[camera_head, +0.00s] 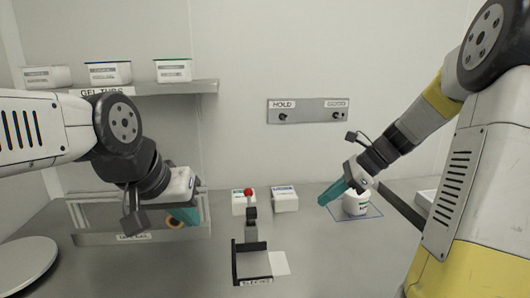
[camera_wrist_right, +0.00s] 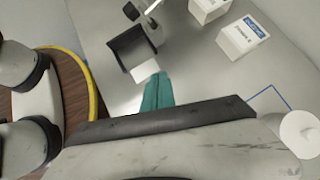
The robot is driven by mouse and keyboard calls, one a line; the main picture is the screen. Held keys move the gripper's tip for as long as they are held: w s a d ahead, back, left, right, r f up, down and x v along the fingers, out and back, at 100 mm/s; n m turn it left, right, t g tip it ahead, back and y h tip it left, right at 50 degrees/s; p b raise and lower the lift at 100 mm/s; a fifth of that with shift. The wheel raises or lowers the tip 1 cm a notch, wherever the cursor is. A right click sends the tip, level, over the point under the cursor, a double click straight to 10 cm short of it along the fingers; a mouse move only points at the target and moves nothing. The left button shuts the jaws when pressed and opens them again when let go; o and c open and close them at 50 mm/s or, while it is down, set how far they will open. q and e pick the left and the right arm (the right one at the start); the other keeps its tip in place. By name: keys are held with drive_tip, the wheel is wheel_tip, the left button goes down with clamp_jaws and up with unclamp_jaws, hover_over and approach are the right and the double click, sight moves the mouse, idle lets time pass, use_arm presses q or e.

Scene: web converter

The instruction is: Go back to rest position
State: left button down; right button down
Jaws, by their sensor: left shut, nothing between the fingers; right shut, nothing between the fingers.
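My left gripper (camera_head: 185,215) hangs at the left over the counter, in front of a clear-fronted bin. Its teal fingers are together and hold nothing. My right gripper (camera_head: 334,192) is at the right, just left of a white jar (camera_head: 356,203) that stands inside a blue square outline. Its teal fingers are shut and empty. They also show in the right wrist view (camera_wrist_right: 157,92), over bare counter. In that view the jar's white lid (camera_wrist_right: 300,132) is at the right edge, apart from the fingers.
White boxes (camera_head: 285,199) stand behind. Tubs (camera_head: 108,73) sit on the shelf (camera_head: 150,89). A round plate (camera_head: 25,262) is at left. The front right counter is clear.

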drive_tip(key=s+a+r+n+t+h, duration=0.1)
drive_tip(key=s+r+n+t+h, duration=0.1)
drive_tip(key=s+n, duration=0.7)
drive_tip(key=s+a+r+n+t+h, duration=0.1)
drive_tip(key=s+r+n+t+h, duration=0.1)
drive_tip(key=s+r+n, duration=0.3)
drive_tip(key=shift+s+a+n+h, duration=0.2)
drive_tip(key=shift+s+n+h, duration=0.7)
drive_tip(key=shift+s+n, duration=1.9)
drive_tip(key=shift+w+n, duration=0.6)
drive_tip(key=shift+w, duration=0.05)
